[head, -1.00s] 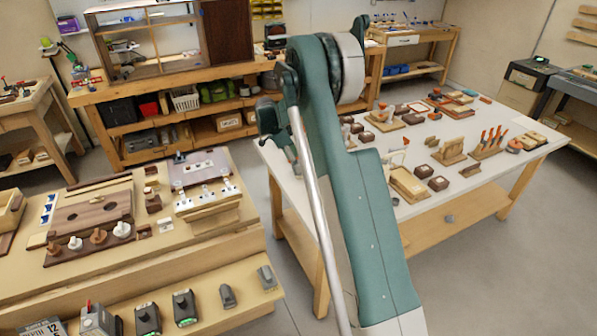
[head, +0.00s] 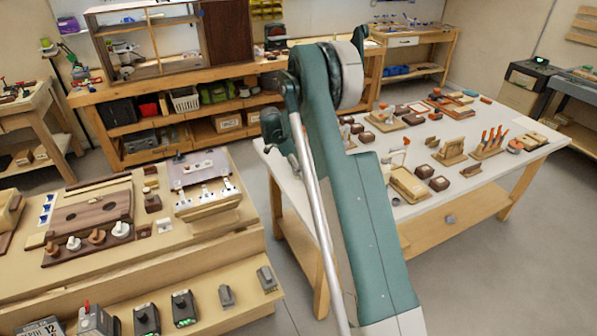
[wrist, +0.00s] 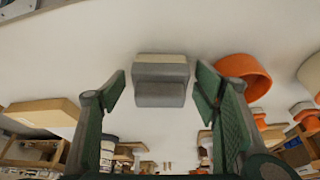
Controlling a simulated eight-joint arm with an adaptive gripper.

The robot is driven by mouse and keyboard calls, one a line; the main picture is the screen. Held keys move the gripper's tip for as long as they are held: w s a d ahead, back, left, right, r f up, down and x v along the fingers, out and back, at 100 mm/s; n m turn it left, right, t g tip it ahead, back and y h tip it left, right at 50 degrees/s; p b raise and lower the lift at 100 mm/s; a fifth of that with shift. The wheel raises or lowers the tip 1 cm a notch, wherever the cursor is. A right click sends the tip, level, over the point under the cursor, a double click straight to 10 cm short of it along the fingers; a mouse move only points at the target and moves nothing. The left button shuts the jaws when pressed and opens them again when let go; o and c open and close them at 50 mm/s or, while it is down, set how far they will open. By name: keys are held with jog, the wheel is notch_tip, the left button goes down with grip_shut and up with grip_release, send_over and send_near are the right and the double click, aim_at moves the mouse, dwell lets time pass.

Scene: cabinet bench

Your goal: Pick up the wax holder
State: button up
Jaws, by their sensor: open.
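In the wrist view my gripper (wrist: 160,90) is open, one green-padded finger at each side. A small grey block with a cream upper part (wrist: 161,80) shows on a white surface, framed between the fingertips with clear gaps at both sides. It may be the wax holder, but I cannot tell for sure. No contact with the fingers shows. In the head view my arm covers part of the white table (head: 440,235), and my gripper's fingers are hidden behind it.
An orange ring-shaped thing (wrist: 243,75) lies close to the right finger in the wrist view. A tan block (wrist: 42,112) is at left. The white table holds several wooden stands, including a rack with orange-handled tools (head: 488,143). A wooden bench (head: 150,250) stands at left.

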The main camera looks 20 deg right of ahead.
jog(key=shift+c, duration=0.7)
jog(key=c, duration=0.9)
jog(key=shift+r, duration=0.1)
jog(key=shift+r+p, duration=0.85)
jog(key=shift+r, duration=4.05)
